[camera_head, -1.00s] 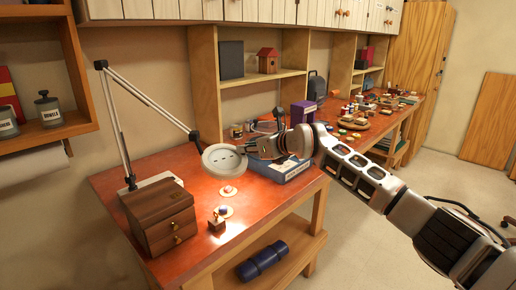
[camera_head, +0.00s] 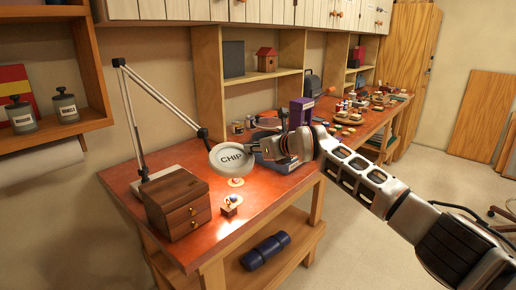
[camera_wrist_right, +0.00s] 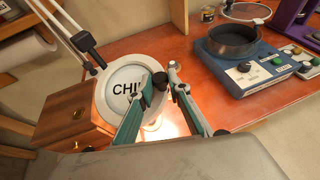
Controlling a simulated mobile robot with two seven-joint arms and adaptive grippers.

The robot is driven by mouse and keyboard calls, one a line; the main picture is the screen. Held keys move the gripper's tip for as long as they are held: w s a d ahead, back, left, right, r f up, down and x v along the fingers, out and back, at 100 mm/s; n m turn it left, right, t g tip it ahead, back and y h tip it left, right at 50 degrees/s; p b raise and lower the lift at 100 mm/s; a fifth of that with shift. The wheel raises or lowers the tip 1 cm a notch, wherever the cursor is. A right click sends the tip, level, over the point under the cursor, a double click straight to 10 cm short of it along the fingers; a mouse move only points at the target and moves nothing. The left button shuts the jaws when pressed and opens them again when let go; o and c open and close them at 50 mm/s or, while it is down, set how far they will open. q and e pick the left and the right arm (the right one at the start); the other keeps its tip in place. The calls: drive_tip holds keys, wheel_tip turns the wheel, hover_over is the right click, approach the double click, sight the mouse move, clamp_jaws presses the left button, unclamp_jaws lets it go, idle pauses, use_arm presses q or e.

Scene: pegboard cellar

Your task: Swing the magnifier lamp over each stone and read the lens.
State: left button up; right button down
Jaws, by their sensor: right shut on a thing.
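The magnifier lamp (camera_head: 231,159) has a round white head on a jointed arm at the back of the red-topped bench. Its lens reads "CHIP"; in the right wrist view the lens (camera_wrist_right: 124,88) shows "CHI", the rest hidden by a finger. My right gripper (camera_head: 259,148) is shut on the lamp at the right side of its head; its teal fingers (camera_wrist_right: 164,77) show in the wrist view. One small stone (camera_head: 237,181) lies on a pale disc just below the lamp head. A bluish stone (camera_head: 231,200) sits on a small wooden block nearer the front. My left gripper is out of view.
A wooden drawer box (camera_head: 178,205) stands left of the stones by the lamp base. A blue device with a dark round pan (camera_wrist_right: 246,63) stands right of the lamp. A purple object (camera_head: 301,113) is behind my right wrist. A blue roll (camera_head: 266,250) lies on the lower shelf.

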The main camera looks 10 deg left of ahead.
idle(0.4)
drive_tip(key=c, duration=1.9)
unclamp_jaws()
drive_tip(key=shift+s, duration=0.1)
drive_tip(key=v, duration=1.2)
